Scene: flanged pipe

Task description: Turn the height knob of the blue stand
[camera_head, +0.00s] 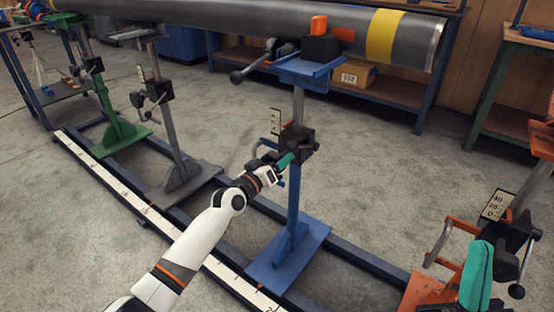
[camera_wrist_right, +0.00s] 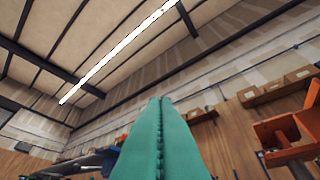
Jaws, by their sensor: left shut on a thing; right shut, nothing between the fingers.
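The blue stand (camera_head: 293,205) stands upright on the rail, its blue foot plate at the bottom and its blue top under the pipe (camera_head: 230,28). A black clamp block (camera_head: 297,143) with the height knob sits midway up its post. My left gripper (camera_head: 286,160) reaches in from the lower left, its teal fingers shut at the near side of this block. The fingers hide most of the knob. My right gripper (camera_head: 477,275) is shut and empty at the lower right, beside the orange stand. Its closed teal fingers fill the middle of the right wrist view (camera_wrist_right: 160,140).
An orange stand (camera_head: 432,290) with a black clamp is close to my right gripper. A grey stand (camera_head: 183,172) and a green stand (camera_head: 118,132) stand further left on the rail. A ruler strip (camera_head: 150,212) runs along the rail. Workbenches line the back.

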